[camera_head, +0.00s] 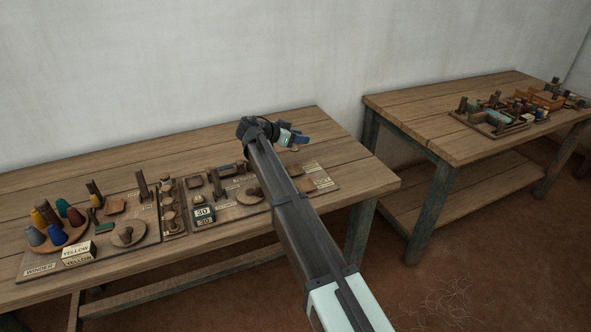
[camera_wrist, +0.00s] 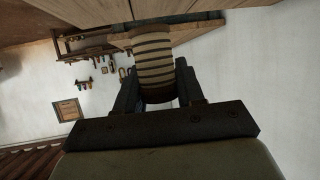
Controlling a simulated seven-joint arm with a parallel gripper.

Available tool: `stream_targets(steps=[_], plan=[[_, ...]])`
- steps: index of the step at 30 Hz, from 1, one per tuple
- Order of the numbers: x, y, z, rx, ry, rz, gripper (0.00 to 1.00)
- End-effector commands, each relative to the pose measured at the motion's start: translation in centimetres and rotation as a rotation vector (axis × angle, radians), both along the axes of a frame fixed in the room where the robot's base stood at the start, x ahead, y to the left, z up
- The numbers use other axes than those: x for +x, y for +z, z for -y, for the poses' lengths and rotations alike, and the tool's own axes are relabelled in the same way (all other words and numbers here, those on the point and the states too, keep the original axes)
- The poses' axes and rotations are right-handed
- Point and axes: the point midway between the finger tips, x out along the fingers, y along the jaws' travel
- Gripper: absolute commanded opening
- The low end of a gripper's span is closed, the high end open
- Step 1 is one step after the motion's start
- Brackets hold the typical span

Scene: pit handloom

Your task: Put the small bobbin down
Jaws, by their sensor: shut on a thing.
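The small bobbin (camera_wrist: 153,60) fills the middle of the wrist view, a round tan piece with dark bands. My gripper (camera_wrist: 158,88) is shut on it, one dark finger on each side. Its far end meets or overlaps a flat wooden piece (camera_wrist: 190,33) at the top of the view; I cannot tell whether they touch. In the head view my gripper (camera_head: 297,138) is over the back right part of the near table (camera_head: 345,165), above the boards. The bobbin cannot be made out there.
Labelled wooden boards (camera_head: 145,225) with pegs, discs and small blocks cover the front of the table. Coloured cones (camera_head: 57,233) stand at the left, beside a YELLOW block (camera_head: 77,252). The table's right end is clear. A second table (camera_head: 450,135) with loaded trays stands at the right.

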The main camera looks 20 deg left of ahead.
Motion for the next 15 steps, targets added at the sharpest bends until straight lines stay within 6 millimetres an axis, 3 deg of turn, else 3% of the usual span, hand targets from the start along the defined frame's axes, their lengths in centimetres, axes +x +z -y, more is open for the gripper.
stream_targets(steps=[10,15], plan=[[-0.1,-4.9,0.0,-0.001,-0.001,-0.002,0.09],[0.0,-6.2,0.0,0.001,0.000,-0.001,0.09]])
